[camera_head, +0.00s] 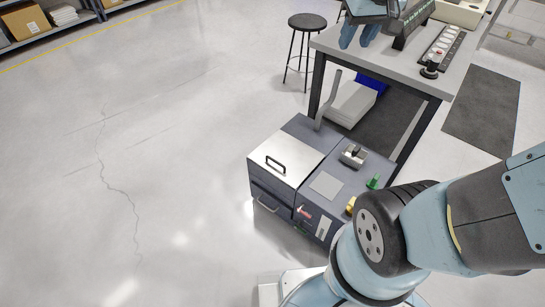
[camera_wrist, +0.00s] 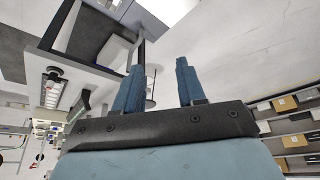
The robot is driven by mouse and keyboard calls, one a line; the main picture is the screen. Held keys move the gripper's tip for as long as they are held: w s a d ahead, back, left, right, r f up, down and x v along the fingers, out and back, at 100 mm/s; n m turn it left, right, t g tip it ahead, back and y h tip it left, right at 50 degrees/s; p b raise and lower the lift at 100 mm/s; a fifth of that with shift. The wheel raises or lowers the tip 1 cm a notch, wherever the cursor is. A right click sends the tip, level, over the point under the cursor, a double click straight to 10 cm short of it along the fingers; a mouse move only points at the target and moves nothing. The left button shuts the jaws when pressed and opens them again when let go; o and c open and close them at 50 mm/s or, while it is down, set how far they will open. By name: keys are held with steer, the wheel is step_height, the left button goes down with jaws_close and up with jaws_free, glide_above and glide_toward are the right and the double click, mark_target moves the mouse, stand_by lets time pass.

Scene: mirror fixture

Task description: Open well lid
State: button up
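The well lid (camera_head: 291,161) is a flat silver panel with a dark bar handle (camera_head: 275,164) on the left half of a low dark grey machine (camera_head: 270,196). It lies flat and looks closed. My gripper (camera_head: 358,36) is at the top of the head view, by the workbench, far above and to the right of the lid. In the wrist view its two blue fingers (camera_wrist: 158,85) stand apart with nothing between them. The lid cannot be made out in the wrist view.
Floor left of the machine is clear.

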steer(key=w+a+f+n+g, duration=0.15)
steer(key=w+a+f, duration=0.25)
steer(key=w+f, duration=0.7)
steer(key=n+g+h, duration=0.1)
steer(key=n, duration=0.3)
glide_above(274, 161)
steer(key=s+d, duration=0.1)
step_height(274, 161, down, 24)
steer(key=f, duration=1.1)
steer(key=f+n, duration=0.1)
steer(key=f, duration=0.9)
steer(key=w+f+n+h, duration=0.1)
steer(key=f, duration=1)
steer(key=shift+a+f+g, duration=0.25)
steer(key=shift+a+f, duration=0.1)
steer(key=shift+a, duration=0.05)
jaws_close()
